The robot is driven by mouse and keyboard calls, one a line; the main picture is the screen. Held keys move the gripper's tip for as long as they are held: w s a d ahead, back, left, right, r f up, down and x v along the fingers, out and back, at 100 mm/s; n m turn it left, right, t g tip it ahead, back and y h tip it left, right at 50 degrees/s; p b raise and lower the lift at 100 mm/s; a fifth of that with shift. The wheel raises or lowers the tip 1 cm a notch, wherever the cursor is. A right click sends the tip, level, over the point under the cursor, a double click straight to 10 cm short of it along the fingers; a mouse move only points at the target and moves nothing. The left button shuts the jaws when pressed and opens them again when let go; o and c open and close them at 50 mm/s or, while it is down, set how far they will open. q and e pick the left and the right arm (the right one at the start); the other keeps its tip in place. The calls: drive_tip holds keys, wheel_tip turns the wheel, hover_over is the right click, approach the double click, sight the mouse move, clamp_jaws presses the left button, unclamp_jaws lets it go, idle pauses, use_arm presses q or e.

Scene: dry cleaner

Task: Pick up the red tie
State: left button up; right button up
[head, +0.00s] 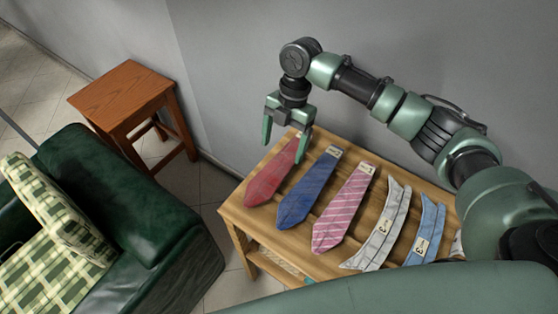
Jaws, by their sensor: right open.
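The red tie (266,184) lies flat at the left end of a wooden table (236,214), its wide end toward the front. My right gripper (284,148) points down over the back part of the red tie, its fingers open. One finger shows to the left of the tie and the other in front of its narrow end. I cannot tell whether the fingers touch the tie. My left gripper is not in view.
A blue tie (308,190), a pink striped tie (344,210), a grey collar-like piece (384,232) and a light blue one (428,232) lie to the right. A grey wall (220,70) stands behind. A green armchair (130,200) and wooden stool (122,95) stand left.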

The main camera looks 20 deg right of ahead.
sight(280, 165)
wheel_tip(280, 165, down, 3)
drive_tip(key=shift+r+p, duration=0.2)
drive_tip(key=shift+p, duration=0.3)
drive_tip(key=x, duration=0.2)
drive_tip(key=shift+a+f, duration=0.1)
drive_tip(key=shift+f, duration=0.2)
drive_tip(key=c, duration=1.3)
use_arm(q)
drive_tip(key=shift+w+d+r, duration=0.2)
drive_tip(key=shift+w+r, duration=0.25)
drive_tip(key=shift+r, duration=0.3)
use_arm(e)
drive_tip(key=shift+c, duration=0.6)
drive_tip(key=shift+r, duration=0.15)
